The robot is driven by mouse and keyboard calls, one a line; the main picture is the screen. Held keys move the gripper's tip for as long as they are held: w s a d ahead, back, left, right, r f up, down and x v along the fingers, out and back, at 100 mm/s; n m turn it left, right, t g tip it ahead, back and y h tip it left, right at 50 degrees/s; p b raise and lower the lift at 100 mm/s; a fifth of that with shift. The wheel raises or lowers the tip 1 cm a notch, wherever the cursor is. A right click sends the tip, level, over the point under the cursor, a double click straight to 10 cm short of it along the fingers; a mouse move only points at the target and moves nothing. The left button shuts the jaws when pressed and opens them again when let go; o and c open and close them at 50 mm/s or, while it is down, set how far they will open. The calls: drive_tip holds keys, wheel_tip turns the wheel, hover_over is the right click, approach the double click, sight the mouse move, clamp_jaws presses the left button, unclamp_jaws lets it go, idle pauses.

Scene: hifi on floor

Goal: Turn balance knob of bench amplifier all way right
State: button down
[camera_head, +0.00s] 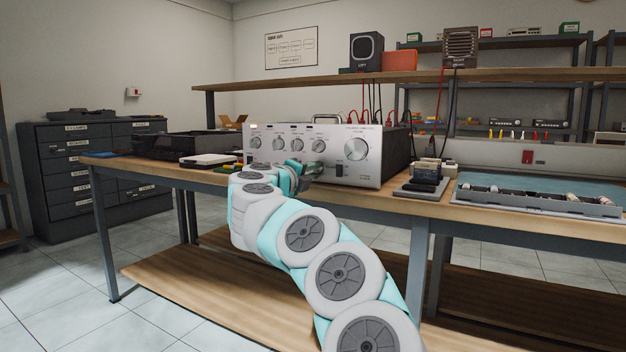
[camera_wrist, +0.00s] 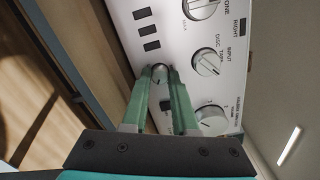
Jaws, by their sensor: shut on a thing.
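The bench amplifier (camera_head: 337,165) is a silver-fronted box on the workbench, with a row of knobs and a larger dial (camera_head: 356,149) at its right. My gripper (camera_head: 303,172) is at the lower middle of the front panel. In the wrist view, the two green fingers of my gripper (camera_wrist: 163,76) are shut on a small round silver knob (camera_wrist: 159,73). No label for this small knob is readable, so I cannot confirm that it is the balance knob. Its pointer mark is not clear. Larger knobs (camera_wrist: 207,62) and (camera_wrist: 212,120) lie beside the fingers.
Dark rectangular switches (camera_wrist: 147,30) line up with the held knob. Right of the amplifier stand small dark boxes (camera_head: 428,172) and a parts tray (camera_head: 540,203). A white-topped device (camera_head: 208,160) lies to the left. A wooden shelf (camera_head: 300,85) runs above.

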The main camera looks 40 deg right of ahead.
drive_tip(key=shift+f+m+b, duration=0.15)
drive_tip(key=shift+m+b, duration=0.25)
drive_tip(key=shift+m, duration=0.5)
drive_tip(key=c, duration=0.7)
unclamp_jaws()
drive_tip(key=shift+a, duration=0.15)
drive_tip(key=shift+v, duration=3.8)
